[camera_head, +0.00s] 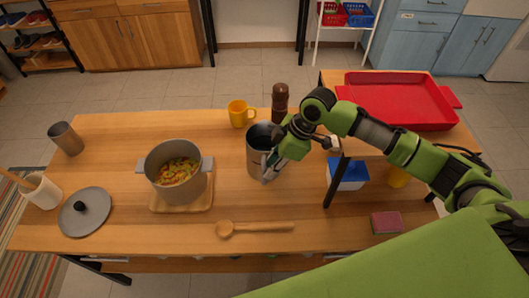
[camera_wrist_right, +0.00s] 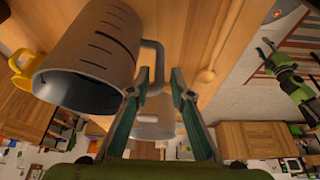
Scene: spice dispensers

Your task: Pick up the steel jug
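The steel jug (camera_head: 257,156) stands upright on the wooden table, right of the grey pot in the head view. It is a tall grey cylinder with dark graduation marks, large at the upper left of the right wrist view (camera_wrist_right: 92,50). Its handle (camera_wrist_right: 160,55) lies between the two fingers of my right gripper (camera_wrist_right: 161,76). The fingers are apart, with a visible gap beside the handle. In the head view the right gripper (camera_head: 272,166) is at the jug's right side and partly covers it. My left gripper (camera_wrist_right: 266,48) appears small in the right wrist view, too small to judge.
A yellow mug (camera_head: 238,113) and a brown pepper mill (camera_head: 280,100) stand behind the jug. The grey pot (camera_head: 167,182) of food sits left. A wooden spoon (camera_head: 255,229) lies in front. A raised shelf with a red tray (camera_head: 398,101) is at the right.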

